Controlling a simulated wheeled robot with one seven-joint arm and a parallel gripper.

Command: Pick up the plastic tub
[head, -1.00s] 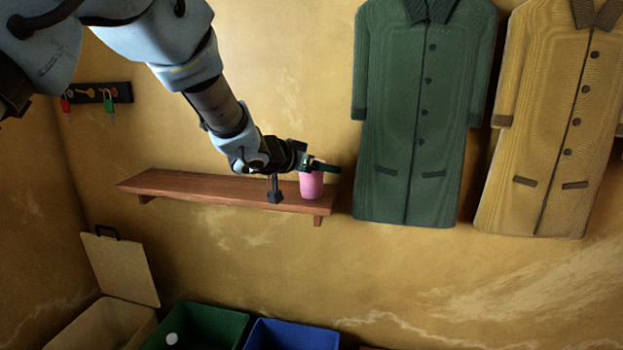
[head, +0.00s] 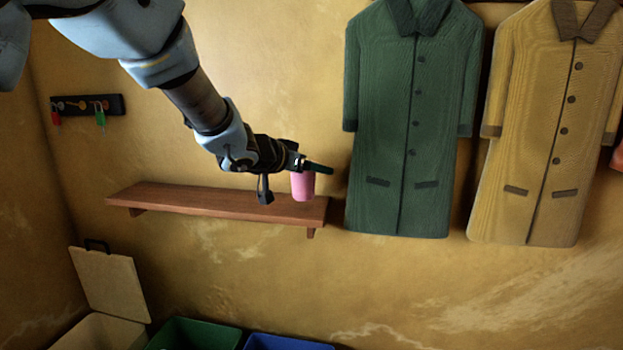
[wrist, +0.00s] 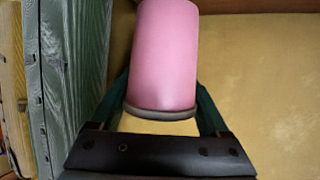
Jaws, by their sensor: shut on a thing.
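The plastic tub is a pink cylinder (head: 302,186) in the head view, held above the right end of the wooden shelf. My gripper (head: 316,167) is shut on the tub near its upper end. In the wrist view the pink tub (wrist: 166,55) fills the top middle, with a grey rim at its near end. The two green fingers of my gripper (wrist: 163,100) lie on either side of it. The tub's inside is hidden.
The wooden shelf (head: 200,200) is fixed to the wall and looks bare. A green coat (head: 400,130) and a tan coat (head: 545,130) hang to the right. A key rack (head: 85,104) hangs at left. Green (head: 195,335) and blue (head: 285,342) bins stand below.

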